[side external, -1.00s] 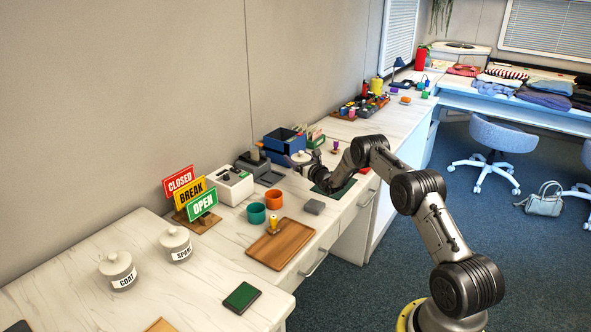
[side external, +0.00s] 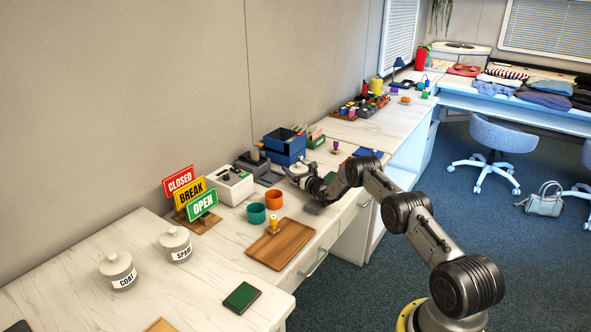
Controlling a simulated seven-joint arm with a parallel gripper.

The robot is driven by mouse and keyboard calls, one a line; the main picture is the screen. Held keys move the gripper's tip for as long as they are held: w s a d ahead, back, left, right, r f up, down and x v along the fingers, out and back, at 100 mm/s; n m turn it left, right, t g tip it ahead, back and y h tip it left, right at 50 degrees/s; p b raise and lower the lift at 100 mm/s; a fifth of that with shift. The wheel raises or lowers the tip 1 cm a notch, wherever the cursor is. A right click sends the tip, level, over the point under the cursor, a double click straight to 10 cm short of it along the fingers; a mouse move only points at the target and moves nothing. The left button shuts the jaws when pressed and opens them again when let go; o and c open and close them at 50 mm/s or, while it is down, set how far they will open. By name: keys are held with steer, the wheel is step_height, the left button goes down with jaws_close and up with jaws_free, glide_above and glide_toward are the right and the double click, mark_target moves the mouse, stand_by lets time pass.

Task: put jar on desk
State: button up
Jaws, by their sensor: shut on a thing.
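My gripper (side external: 308,179) is beside a whitish lidded jar (side external: 296,169) and shut on it, over the middle of the desk. The gripper covers part of this jar, and I cannot tell whether its base touches the desk. Two similar grey-white lidded jars stand upright at the left: one labelled COAT (side external: 116,267) and one labelled SPARE (side external: 176,241). The white marble-look desk (side external: 215,262) runs along the wall.
Left of my gripper are an orange cup (side external: 274,200), a teal cup (side external: 256,214) and a wooden tray (side external: 284,246) holding a yellow-handled stamp. A grey block (side external: 313,207) lies below the gripper. Behind stand a blue box (side external: 284,146) and a white device (side external: 233,186). Desk beside the SPARE jar is clear.

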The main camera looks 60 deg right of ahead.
steer(key=shift+f, duration=0.1)
steer(key=o, duration=1.3)
steer(key=shift+o, duration=0.2)
